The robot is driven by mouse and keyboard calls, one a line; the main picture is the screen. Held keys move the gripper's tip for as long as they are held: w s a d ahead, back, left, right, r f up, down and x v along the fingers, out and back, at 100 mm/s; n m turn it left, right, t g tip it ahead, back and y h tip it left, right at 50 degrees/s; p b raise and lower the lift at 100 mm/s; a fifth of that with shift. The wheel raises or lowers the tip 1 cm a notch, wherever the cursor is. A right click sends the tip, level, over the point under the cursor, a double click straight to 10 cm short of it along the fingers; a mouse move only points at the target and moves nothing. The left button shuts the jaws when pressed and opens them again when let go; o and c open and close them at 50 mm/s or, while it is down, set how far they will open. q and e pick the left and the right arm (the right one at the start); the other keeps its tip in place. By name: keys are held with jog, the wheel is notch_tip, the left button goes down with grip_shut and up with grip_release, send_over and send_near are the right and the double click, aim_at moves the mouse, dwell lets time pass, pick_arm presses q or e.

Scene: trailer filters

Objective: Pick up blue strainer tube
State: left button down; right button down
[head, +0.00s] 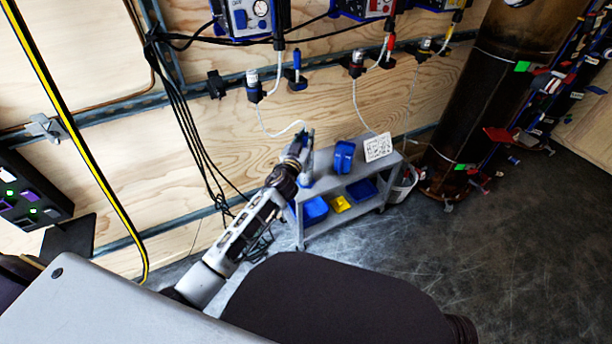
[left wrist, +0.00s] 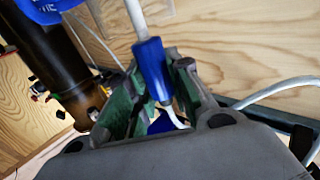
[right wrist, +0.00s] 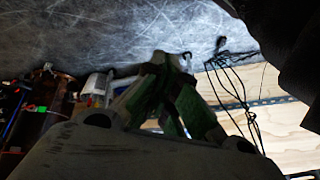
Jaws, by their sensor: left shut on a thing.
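The blue strainer tube (left wrist: 152,66) is a blue cylinder with white tubing at its upper end. In the left wrist view it lies between the green fingers of my left gripper (left wrist: 158,88), which is shut on it. In the head view my left gripper (head: 304,148) is above the left end of a grey cart, and the tube is too small there to make out clearly. A white hose runs from a wall holder down to the gripper. My right gripper (right wrist: 170,72) shows only in its wrist view, with its fingers together and nothing visible between them.
The grey cart (head: 330,182) carries a blue item (head: 344,156) and a white printed card (head: 378,147), with blue and yellow bins (head: 340,204) below. Wall holders with hoses hang above. A dark cylinder (head: 490,90) stands right. The floor at right is clear.

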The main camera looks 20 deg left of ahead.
pick_arm(q)
jog(key=shift+r, duration=0.1)
pick_arm(e)
jog(key=shift+s, duration=0.15)
